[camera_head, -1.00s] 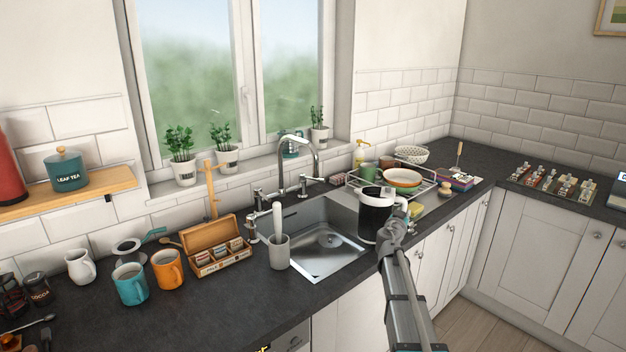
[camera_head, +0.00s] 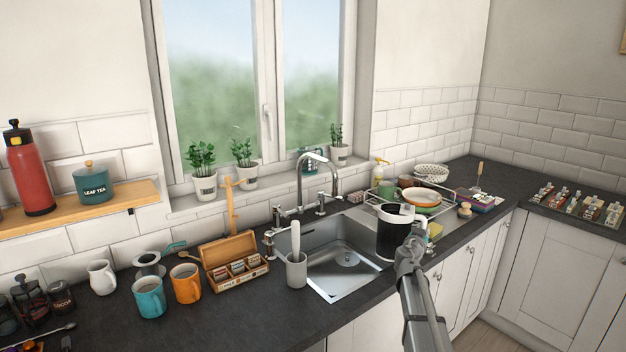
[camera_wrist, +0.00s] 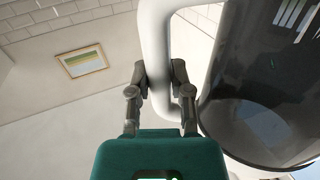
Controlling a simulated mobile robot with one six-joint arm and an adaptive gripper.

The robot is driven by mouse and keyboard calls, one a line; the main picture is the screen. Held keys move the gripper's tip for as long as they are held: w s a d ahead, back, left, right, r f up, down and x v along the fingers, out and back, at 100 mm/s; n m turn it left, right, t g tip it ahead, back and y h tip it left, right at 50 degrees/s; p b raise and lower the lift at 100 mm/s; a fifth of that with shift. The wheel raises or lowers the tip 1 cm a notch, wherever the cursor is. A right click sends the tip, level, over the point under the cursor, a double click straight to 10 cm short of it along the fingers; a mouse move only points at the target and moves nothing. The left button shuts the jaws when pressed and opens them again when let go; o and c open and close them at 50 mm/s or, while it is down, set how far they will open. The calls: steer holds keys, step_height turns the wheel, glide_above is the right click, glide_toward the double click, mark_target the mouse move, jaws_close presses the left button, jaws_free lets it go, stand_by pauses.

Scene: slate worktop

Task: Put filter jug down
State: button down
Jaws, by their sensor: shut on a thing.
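The filter jug (camera_head: 391,236) has a dark body with a white lid and handle. It is upright in the air by the right front edge of the sink (camera_head: 345,262). My gripper (camera_head: 409,252) comes from the lower right and is shut on the jug's handle. In the wrist view my gripper (camera_wrist: 160,82) has one finger on each side of the white handle. The jug's dark clear body (camera_wrist: 262,85) fills the right of that view. The jug hides part of the sink's right side and the drainer.
A drying rack with bowls (camera_head: 422,198) stands behind the jug. A grey utensil pot (camera_head: 296,270), a wooden tea box (camera_head: 235,262), an orange mug (camera_head: 186,284) and a teal mug (camera_head: 149,297) stand left of the sink. The front left worktop (camera_head: 225,318) has bare room.

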mark_target(424, 220)
steer(key=shift+r+p, duration=2)
steer(key=shift+r, duration=0.3)
